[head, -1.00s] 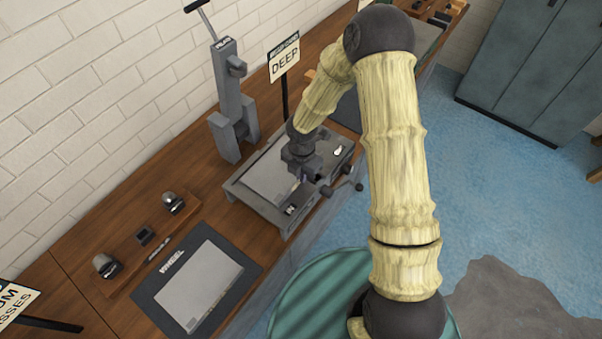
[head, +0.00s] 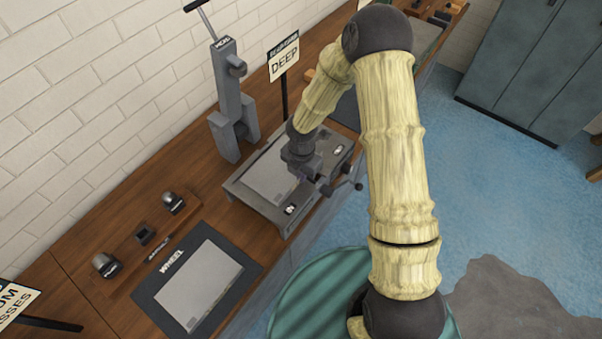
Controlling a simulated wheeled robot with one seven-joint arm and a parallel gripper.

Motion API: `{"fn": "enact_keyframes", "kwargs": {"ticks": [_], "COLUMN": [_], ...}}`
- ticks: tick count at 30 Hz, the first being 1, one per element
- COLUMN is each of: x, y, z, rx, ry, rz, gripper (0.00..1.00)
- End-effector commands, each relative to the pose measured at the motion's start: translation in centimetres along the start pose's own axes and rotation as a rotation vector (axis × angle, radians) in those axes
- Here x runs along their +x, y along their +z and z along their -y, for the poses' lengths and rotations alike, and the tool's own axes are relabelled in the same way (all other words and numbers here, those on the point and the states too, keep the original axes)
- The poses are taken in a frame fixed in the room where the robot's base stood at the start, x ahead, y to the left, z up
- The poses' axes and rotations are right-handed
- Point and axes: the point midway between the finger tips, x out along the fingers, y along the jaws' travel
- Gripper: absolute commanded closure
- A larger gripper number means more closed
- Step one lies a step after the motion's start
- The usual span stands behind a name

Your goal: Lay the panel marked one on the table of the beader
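A flat pale grey panel (head: 268,178) lies on a low grey metal table (head: 238,189) beside the wall-side bench machine. A second pale grey panel (head: 200,284) lies on a dark mat (head: 150,294) lettered WHEEL. No number is readable on either panel. My gripper (head: 318,182) is over the right part of the metal table, at the right edge of the panel there. Its fingers point down and are small and partly hidden, so I cannot tell whether they are open or touch anything. A small dark block with a white mark (head: 291,209) is at the table's near edge.
A tall grey upright machine with a lever (head: 229,110) stands behind the metal table. A DEEP sign (head: 284,64) stands to its right. A wooden rack (head: 135,246) with several dark pieces lies left of it. A crank handle (head: 352,184) juts out at right.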

Motion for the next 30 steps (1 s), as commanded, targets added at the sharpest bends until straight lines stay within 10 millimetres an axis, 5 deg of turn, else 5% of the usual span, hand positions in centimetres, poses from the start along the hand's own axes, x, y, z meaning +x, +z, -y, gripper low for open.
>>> {"fn": "enact_keyframes", "kwargs": {"ticks": [14,18,24,28,30], "x": [0.12,0.12,0.14,0.18,0.18], "y": [-0.05,-0.05,-0.06,-0.07,-0.07], "z": [-0.01,-0.01,0.00,0.04,0.04], "rx": [0.000,0.000,0.000,0.000,0.000], "ry": [0.001,0.001,0.000,-0.001,-0.001], "rz": [0.000,0.000,0.000,0.000,0.000], "gripper": [1.00,0.72,0.72,0.48,0.47]}}
